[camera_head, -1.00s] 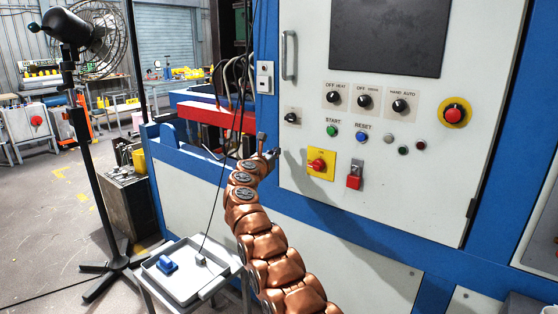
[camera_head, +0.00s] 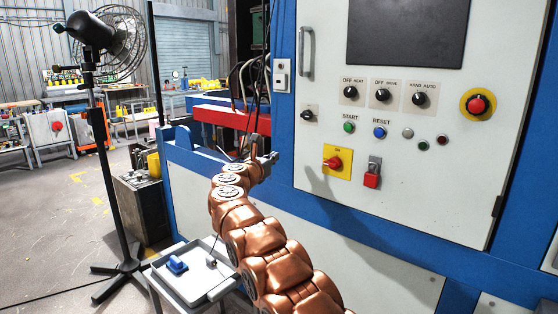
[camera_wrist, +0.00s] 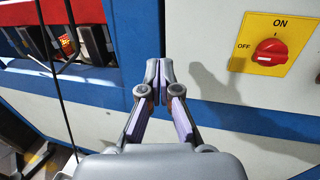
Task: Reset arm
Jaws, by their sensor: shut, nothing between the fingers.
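My copper-coloured arm reaches forward from the bottom of the head view. My gripper (camera_head: 264,158) is at its end, in front of the blue and white machine, left of the control panel (camera_head: 400,190). In the wrist view my gripper (camera_wrist: 160,64) has its fingertips together with nothing between them. It points at the machine's blue frame and is apart from the red rotary switch (camera_wrist: 270,50) on its yellow plate, which is to the right. The switch also shows in the head view (camera_head: 334,163).
A grey tray (camera_head: 212,292) with a blue item (camera_head: 177,264) stands low at left, close to my arm. A black cable hangs near my gripper. A standing fan (camera_head: 104,40) is at left, with open floor (camera_head: 50,220) beyond. Work tables stand at the back.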

